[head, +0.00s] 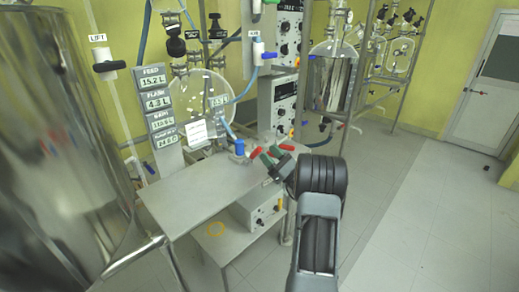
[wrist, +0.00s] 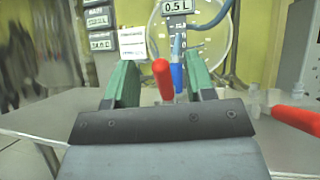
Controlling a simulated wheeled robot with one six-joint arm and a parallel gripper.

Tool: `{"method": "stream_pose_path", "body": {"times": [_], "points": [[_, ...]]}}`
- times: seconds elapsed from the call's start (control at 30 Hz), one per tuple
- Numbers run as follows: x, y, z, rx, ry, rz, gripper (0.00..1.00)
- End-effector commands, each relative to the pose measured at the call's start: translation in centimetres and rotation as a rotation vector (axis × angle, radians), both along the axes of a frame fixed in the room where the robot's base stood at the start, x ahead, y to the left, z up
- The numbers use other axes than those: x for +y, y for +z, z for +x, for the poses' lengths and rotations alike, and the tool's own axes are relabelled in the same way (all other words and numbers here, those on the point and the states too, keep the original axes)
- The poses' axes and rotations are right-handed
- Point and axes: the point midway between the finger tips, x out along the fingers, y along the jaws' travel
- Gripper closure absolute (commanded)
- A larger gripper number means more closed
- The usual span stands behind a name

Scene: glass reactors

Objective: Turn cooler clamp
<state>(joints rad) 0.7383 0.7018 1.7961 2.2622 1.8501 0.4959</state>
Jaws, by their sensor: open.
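A red handle (wrist: 163,80) shows between the fingers of my gripper (wrist: 158,64) in the wrist view, with a blue handle (wrist: 177,76) just to its right. Both fingers are green, spread apart and not seen touching either handle. A second red handle (wrist: 298,119) lies outside the right finger. In the head view my gripper (head: 270,156) is at the far right of the steel table, near the red handle (head: 256,153), the blue handle (head: 239,147) and the other red handle (head: 287,147). No label shows which is the cooler clamp.
The steel table (head: 193,192) is mostly bare. A round glass vessel (head: 212,88) and a display column (head: 158,105) stand behind it. A large steel tank (head: 50,150) is at left. A control box (head: 255,215) sits below; floor is free at right.

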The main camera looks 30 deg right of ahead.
Motion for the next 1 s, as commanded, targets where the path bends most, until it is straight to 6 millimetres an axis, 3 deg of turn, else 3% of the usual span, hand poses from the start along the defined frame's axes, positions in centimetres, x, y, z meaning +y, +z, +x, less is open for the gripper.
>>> {"method": "stream_pose_path", "body": {"times": [0.2,0.4,0.9,1.0], "points": [[-1.9,0.1,-4.0,0.001,-0.002,0.000,0.51],[-2.8,0.0,-6.3,0.000,-0.001,0.001,0.51],[-3.3,0.0,-7.4,0.000,0.001,0.000,0.51],[-2.8,0.1,-7.2,0.006,0.014,-0.010,0.60]]}}
